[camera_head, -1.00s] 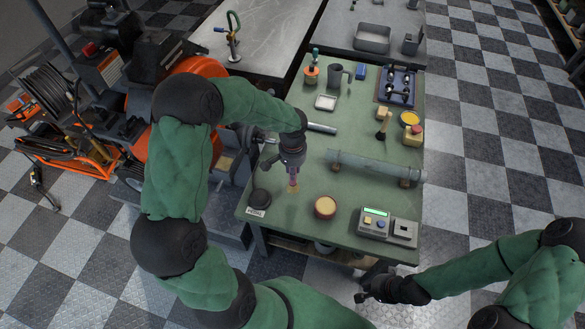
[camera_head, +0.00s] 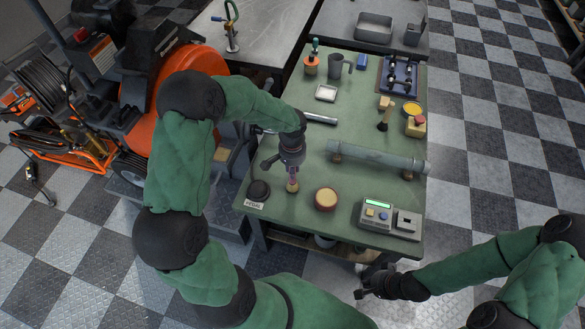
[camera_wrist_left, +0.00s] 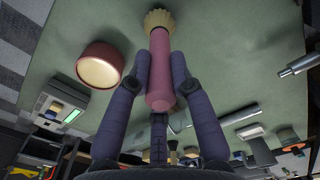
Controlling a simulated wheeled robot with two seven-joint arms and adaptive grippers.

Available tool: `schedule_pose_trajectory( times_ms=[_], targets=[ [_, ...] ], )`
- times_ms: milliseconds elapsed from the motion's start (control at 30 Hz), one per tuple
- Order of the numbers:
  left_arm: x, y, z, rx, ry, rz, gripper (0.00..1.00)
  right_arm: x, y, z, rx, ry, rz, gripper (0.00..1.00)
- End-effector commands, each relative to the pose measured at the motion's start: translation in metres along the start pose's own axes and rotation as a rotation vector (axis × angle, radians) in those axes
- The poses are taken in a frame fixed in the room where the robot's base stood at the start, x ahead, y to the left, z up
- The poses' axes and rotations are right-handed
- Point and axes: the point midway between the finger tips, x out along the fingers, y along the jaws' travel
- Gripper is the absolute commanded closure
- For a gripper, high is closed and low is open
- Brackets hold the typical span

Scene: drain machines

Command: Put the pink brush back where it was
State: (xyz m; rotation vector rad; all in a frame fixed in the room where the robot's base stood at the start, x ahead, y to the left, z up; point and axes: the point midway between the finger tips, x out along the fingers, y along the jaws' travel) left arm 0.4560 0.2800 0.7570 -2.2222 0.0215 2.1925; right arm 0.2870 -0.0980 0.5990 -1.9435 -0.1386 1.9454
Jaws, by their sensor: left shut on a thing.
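The pink brush (camera_wrist_left: 161,72) is upright between the fingers of my left gripper (camera_wrist_left: 160,70), its pale bristles pointing at the green tabletop. In the head view my left gripper (camera_head: 291,172) holds the brush (camera_head: 293,184) over the near left part of the green table (camera_head: 290,225), between a black round pedal and a round tan-topped container. I cannot tell whether the bristles touch the table. My right gripper (camera_head: 372,284) is empty, low in front of the table's near edge; its jaw opening is unclear.
Close by are the round container (camera_head: 326,198), the black pedal (camera_head: 259,189) with its label, and a grey device (camera_head: 376,213) with a green display. A grey pipe (camera_head: 380,158) lies across the middle. A dark-handled brush (camera_head: 383,125) and yellow-topped pot (camera_head: 411,108) are further back.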

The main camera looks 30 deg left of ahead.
Motion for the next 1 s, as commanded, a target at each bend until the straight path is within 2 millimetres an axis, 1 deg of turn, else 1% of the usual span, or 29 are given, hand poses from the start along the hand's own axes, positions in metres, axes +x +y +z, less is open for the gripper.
schedule_pose_trajectory(
  times_ms=[800, 833, 867, 900, 933, 1000],
  targets=[
    [0.013, 0.000, 0.000, 0.000, 0.000, 0.000, 1.00, 0.010, 0.003, 0.000, 0.000, 0.000, 0.000, 1.00],
    [0.013, 0.000, 0.000, 0.000, 0.000, 0.000, 0.72, 0.009, 0.003, 0.000, 0.000, 0.000, 0.000, 1.00],
    [0.013, 0.000, 0.000, 0.000, 0.000, 0.000, 0.64, 0.009, 0.003, 0.000, 0.000, 0.000, 0.000, 1.00],
    [0.013, 0.000, 0.000, 0.000, 0.000, 0.000, 0.52, 0.009, 0.003, 0.000, 0.000, 0.000, 0.000, 1.00],
    [0.013, 0.000, 0.000, 0.000, 0.000, 0.000, 0.50, 0.009, 0.003, 0.000, 0.000, 0.000, 0.000, 1.00],
    [0.013, 0.000, 0.000, 0.000, 0.000, 0.000, 0.50, 0.009, 0.003, 0.000, 0.000, 0.000, 0.000, 1.00]
  ],
)
